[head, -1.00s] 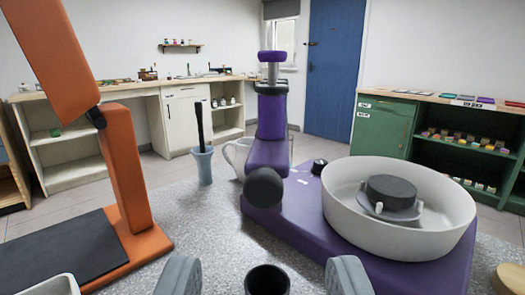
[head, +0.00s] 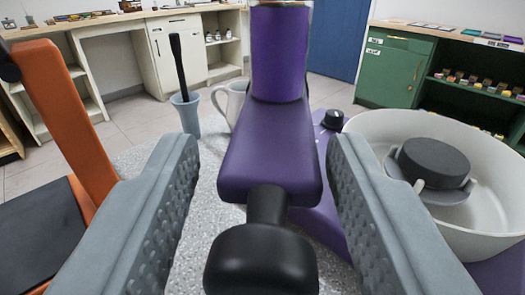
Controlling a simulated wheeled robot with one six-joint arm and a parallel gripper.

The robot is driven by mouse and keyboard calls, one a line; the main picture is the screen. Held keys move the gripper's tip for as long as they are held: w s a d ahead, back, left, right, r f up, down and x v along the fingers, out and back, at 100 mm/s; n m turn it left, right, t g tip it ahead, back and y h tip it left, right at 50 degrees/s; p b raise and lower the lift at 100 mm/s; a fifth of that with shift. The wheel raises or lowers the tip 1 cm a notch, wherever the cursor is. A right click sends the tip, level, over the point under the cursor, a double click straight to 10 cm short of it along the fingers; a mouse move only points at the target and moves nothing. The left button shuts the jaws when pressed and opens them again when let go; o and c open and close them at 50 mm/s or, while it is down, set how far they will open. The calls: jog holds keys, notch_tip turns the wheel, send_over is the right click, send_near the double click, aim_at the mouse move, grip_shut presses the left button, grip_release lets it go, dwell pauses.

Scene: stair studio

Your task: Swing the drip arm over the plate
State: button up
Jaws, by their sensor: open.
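The purple drip arm (head: 265,155) points toward me from its upright purple post, with a black knob (head: 262,262) at its near end. My gripper (head: 262,185) is open, with one grey finger on each side of the arm and knob. Gaps show between the fingers and the arm. The plate is probably the dark grey round disc (head: 434,158) inside the white bowl (head: 485,225) on the right. The arm is to the left of the bowl, not over it. The right finger hides part of the bowl and the purple base (head: 325,205).
An orange stand (head: 65,110) with a dark pad (head: 40,235) is on the left. A blue cup with a black handle (head: 186,110) and a white pitcher (head: 229,103) stand behind the arm. A black dial (head: 332,119) sits on the base.

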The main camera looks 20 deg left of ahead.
grip_shut()
jog(key=shift+w+d, duration=0.2)
jog(key=shift+d, duration=0.4)
jog(key=shift+w+d, duration=0.2)
jog(key=shift+d, duration=0.35)
grip_release()
jog(key=shift+d, duration=0.1)
jog(key=v, duration=1.7)
jog(key=shift+s, duration=0.15)
